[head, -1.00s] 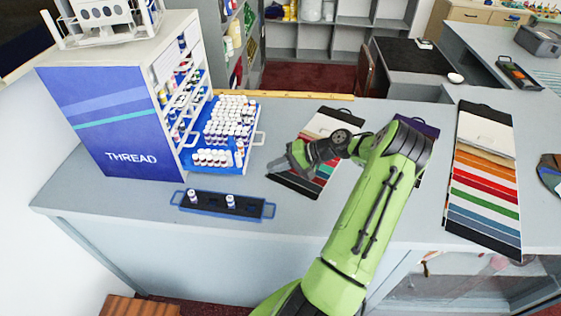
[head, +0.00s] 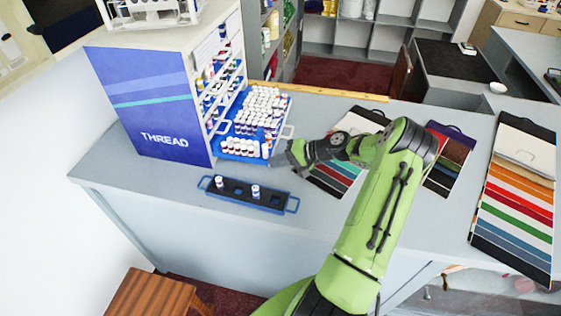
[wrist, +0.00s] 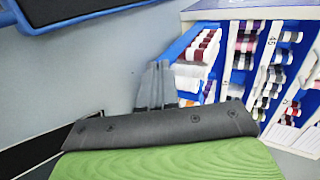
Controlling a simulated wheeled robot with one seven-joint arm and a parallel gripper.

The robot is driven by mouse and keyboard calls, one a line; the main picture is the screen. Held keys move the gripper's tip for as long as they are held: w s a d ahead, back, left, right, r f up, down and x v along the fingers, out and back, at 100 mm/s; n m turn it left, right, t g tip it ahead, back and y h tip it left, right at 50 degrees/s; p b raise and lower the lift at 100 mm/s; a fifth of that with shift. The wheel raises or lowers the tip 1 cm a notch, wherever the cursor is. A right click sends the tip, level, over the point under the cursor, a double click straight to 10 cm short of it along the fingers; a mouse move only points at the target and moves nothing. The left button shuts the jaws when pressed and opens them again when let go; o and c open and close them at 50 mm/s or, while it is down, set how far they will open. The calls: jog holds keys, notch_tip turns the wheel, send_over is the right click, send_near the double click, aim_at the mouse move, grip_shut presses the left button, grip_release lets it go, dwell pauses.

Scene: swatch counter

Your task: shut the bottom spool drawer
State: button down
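The white thread cabinet (head: 155,105) with a blue side stands at the left of the counter. Its bottom spool drawer (head: 236,156), blue and full of spools, is pulled out to the right. The drawer's pale handle (head: 289,131) is at its right end. My gripper (head: 281,160) is low over the counter just beyond that end, close to the handle. Whether it touches cannot be told. In the wrist view my gripper's grey fingers (wrist: 157,84) lie side by side, shut with nothing between them. Blue drawer parts (wrist: 180,44) with spools show past them.
A blue-edged black tray (head: 236,193) with two spools lies in front of the cabinet. Fabric sample boards (head: 512,200) lie to the right, one partly under my arm. A wooden stool (head: 147,297) stands below the counter's front.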

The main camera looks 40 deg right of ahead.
aim_at(226, 154)
jog(key=w+a, duration=0.3)
jog(key=w, duration=0.1)
jog(key=w+a+b, duration=0.1)
jog(key=w+a, duration=0.2)
jog(key=w, duration=0.1)
jog(key=w+a, duration=0.3)
jog(key=w, duration=0.1)
jog(key=shift+w+a+b, duration=0.2)
jog(key=shift+a+b, duration=0.05)
jog(key=shift+b, duration=0.15)
jog(key=shift+s+f, duration=0.1)
